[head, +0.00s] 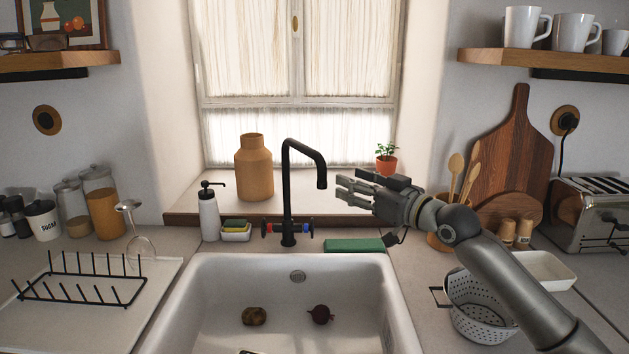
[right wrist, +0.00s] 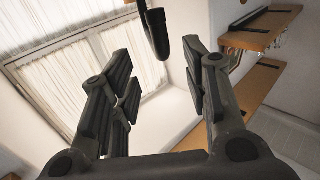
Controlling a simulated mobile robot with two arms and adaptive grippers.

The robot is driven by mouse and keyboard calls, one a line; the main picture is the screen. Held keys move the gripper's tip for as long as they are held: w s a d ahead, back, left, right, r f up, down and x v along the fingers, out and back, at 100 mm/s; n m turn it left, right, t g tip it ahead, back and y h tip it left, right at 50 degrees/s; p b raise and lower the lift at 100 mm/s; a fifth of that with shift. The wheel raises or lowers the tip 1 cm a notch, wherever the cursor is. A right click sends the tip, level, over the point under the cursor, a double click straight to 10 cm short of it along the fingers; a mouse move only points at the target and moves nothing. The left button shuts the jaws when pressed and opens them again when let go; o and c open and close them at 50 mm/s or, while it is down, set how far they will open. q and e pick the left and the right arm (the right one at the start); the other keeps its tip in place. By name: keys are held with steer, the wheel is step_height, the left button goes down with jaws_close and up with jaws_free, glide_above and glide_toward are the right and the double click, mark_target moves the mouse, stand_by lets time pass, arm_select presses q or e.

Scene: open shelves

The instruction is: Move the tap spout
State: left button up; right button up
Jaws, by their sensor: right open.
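The black tap spout (head: 304,149) rises from the tap behind the sink, bends over, and ends with its tip pointing down to the right. Its tip (right wrist: 157,38) also shows in the right wrist view, at the top, between and beyond my open fingers. My right gripper (head: 350,190) is open and empty, just right of the spout tip and slightly lower in the head view. A gap shows between fingers and spout. In the right wrist view, the right gripper (right wrist: 160,80) has its fingers spread wide. My left gripper is not in view.
The white sink (head: 225,290) holds two dark round items. A soap dispenser (head: 208,213) and an orange vase (head: 253,168) stand left of the tap. A plant pot (head: 386,164) stands behind my right gripper. A colander (head: 478,305) sits below my right arm.

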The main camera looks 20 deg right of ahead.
mark_target(326, 172)
steer(key=x, duration=0.1)
steer(key=p+x, duration=0.1)
steer(key=x, duration=0.2)
steer(key=shift+r+p, duration=0.35)
steer(key=shift+p, duration=0.05)
steer(key=x, duration=0.2)
steer(key=p+x, duration=0.1)
steer(key=x, duration=0.3)
steer(key=shift+w+a+f, duration=0.1)
steer(key=shift+w+f, duration=0.05)
steer(key=shift+f, duration=0.15)
jaws_close()
